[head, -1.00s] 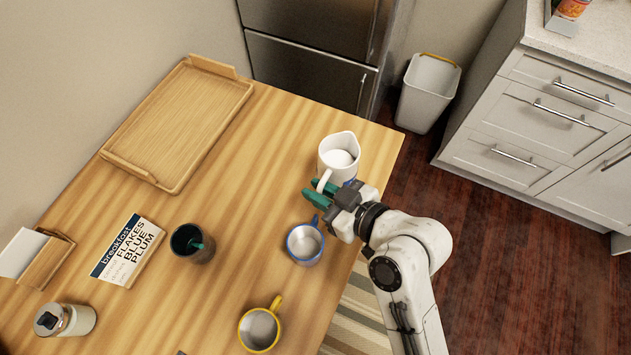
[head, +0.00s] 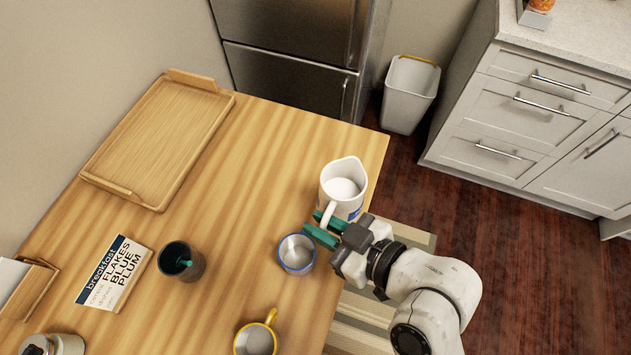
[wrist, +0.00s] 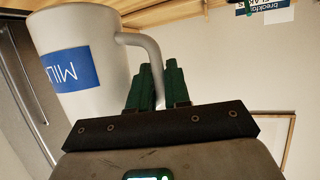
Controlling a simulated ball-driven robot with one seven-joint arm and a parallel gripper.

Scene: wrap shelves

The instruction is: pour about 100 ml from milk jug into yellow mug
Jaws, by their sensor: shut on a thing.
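The white milk jug (head: 343,183) holds white milk and is near the table's right edge in the head view. My gripper (head: 326,229) is shut on the jug's handle. In the wrist view the jug (wrist: 85,45) shows a blue label, and my green fingers (wrist: 158,85) close around its handle. The jug looks close to upright; whether it is clear of the table is hard to tell. The yellow mug (head: 256,338) stands at the bottom of the head view, partly cut off, below and left of my gripper. It has a pale interior and a yellow handle.
A blue-rimmed mug (head: 297,253) stands just left of my gripper, near the jug. A dark cup (head: 181,261), a breakfast card (head: 115,272), a jar (head: 52,345) and a wooden tray (head: 158,140) are further left. The table's middle is clear.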

